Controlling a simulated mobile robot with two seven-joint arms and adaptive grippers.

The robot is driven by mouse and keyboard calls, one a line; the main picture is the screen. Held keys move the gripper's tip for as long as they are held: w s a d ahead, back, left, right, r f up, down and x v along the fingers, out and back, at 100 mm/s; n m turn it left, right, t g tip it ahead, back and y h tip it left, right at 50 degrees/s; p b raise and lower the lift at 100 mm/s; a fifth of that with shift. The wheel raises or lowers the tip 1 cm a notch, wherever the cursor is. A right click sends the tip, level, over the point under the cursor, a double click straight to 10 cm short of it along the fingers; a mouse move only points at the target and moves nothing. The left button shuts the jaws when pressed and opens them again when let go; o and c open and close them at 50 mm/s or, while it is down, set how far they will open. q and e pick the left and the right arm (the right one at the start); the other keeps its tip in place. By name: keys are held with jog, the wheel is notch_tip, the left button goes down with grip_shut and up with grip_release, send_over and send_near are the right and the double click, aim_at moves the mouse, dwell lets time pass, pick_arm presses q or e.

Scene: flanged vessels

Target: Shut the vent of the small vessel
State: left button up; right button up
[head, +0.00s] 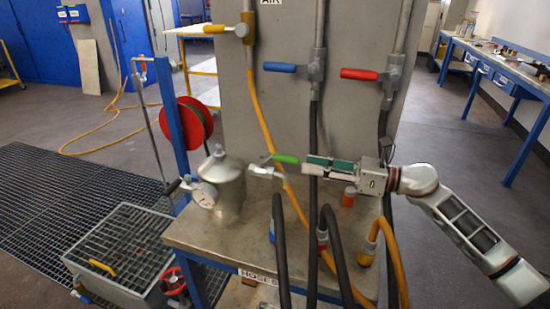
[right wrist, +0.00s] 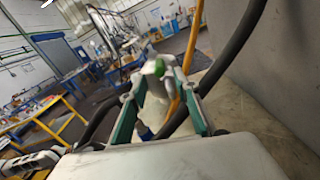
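The small vessel (head: 229,187) is a squat grey metal pot with a domed lid, standing on the bench. A silver valve (head: 264,172) with a green lever handle (head: 287,158) sits to its right at lid height. My right gripper (head: 304,165) reaches in from the right, its fingertips close to the free end of the green handle. In the right wrist view the fingers (right wrist: 160,98) are spread with a gap between them. The green handle (right wrist: 158,64) shows beyond that gap, with the grey vessel behind it. I cannot tell if they touch. My left gripper is not in view.
Black and orange hoses rise in front of the grey panel (head: 300,100). Blue (head: 280,67) and red (head: 358,74) levers are on the panel's pipes. A red-capped fitting (head: 349,196) stands on the bench below my right gripper.

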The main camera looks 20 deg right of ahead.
aim_at(287, 160)
jog(key=p+x, duration=0.1)
jog(key=x, duration=0.6)
jog(key=shift+r, duration=0.15)
jog(key=shift+w+a, duration=0.15)
jog(key=shift+a, duration=0.15)
grip_shut()
